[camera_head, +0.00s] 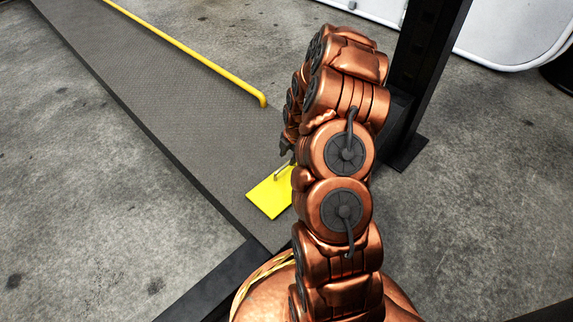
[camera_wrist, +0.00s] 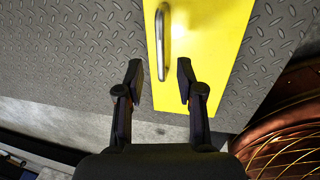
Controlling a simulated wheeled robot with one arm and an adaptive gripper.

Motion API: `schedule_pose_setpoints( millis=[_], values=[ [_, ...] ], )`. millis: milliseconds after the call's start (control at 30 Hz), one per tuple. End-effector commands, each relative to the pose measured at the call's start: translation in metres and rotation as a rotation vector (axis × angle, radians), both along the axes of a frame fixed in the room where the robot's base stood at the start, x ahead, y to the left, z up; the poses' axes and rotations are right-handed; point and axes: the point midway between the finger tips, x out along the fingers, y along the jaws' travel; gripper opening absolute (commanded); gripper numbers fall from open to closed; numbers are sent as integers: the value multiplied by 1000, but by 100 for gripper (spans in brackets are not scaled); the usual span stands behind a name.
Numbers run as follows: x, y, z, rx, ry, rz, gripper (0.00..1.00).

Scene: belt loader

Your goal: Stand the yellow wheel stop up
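The yellow wheel stop (camera_head: 268,197) is a flat yellow plate lying on the dark ramp surface, partly hidden behind my arm. It also shows in the wrist view (camera_wrist: 212,45), with a silver bar handle (camera_wrist: 163,45) along its left side. My gripper (camera_wrist: 160,82) is open and empty. Its two fingers lie either side of the handle's near end in the picture, with gaps on both sides. I cannot tell how high the fingertips are above the plate. In the head view, only a dark tip of my gripper shows beside the handle (camera_head: 283,170).
The dark diamond-plate strip (camera_head: 160,105) runs to the upper left, with a yellow rail (camera_head: 195,58) along its right side. A black post (camera_head: 420,75) stands to the right of my arm. Grey concrete floor (camera_head: 80,200) is clear on the left.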

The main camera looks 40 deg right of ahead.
Motion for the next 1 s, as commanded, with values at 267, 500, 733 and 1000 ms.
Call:
schedule_pose_setpoints(
  millis=[267, 500, 733, 1000],
  values=[
    [6, 1, -40, 1, 3, 0, 37],
    [8, 1, -43, 1, 2, 0, 37],
    [8, 2, -43, 1, 2, 0, 23],
    [7, 2, -43, 1, 3, -1, 0]
  ],
)
